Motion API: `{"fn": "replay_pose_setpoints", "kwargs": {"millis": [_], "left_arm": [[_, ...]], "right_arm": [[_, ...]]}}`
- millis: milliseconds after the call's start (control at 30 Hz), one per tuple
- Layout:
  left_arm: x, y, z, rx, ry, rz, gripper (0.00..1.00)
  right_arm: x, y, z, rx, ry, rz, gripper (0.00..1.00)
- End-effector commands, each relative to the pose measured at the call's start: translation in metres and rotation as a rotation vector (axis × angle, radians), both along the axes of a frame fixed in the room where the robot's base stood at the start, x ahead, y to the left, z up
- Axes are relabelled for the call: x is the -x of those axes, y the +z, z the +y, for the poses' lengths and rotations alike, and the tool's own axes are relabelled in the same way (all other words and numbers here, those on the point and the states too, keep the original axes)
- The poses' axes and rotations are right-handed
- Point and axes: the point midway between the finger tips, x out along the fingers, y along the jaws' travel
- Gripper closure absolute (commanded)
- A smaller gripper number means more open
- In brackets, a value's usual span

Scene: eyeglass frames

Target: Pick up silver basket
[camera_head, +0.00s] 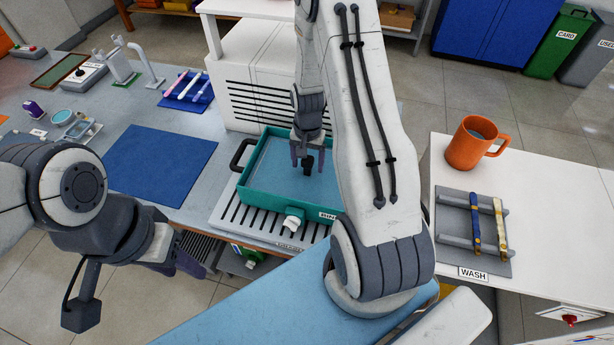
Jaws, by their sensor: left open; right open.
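I cannot clearly make out a silver basket. A small silver metal frame-like thing (84,129) lies on the grey bench at the left; its shape is too small to tell. My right gripper (307,160) hangs open, pointing down over the teal tub (262,197); a small dark piece shows at its fingers, and I cannot tell whether it is part of the gripper. My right arm hides the tub's right side. My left gripper (188,263) is low at the left, off the bench's front edge, its fingers partly hidden by its own wrist.
The teal tub sits on a slatted stand in front of a white vented box (262,85). A blue mat (160,163) lies bare on the bench. At right, a white table (560,215) bears an orange mug (474,144) and a grey rack (454,232) with two coloured strips.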

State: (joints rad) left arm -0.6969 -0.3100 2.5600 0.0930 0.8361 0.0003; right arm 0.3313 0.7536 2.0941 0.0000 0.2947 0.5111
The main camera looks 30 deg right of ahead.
Motion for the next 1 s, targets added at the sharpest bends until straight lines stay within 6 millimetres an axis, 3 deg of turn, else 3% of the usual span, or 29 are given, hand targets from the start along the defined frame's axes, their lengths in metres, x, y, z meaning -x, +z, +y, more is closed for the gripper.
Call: {"fn": "replay_pose_setpoints", "kwargs": {"millis": [133,400,600,1000], "left_arm": [[0.000,0.004,0.000,0.000,0.000,0.000,0.54],[0.000,0.003,0.000,0.000,0.000,0.000,0.54],[0.000,0.003,0.000,0.000,0.000,0.000,0.54],[0.000,0.003,0.000,0.000,0.000,0.000,0.54]], "right_arm": [[0.000,-0.014,0.000,-0.001,0.000,0.001,0.22],[0.000,-0.017,0.000,0.000,0.001,-0.001,0.22],[0.000,-0.017,0.000,0.000,0.001,-0.001,0.99],[0.000,-0.016,0.000,0.000,0.000,-0.001,1.00]]}}
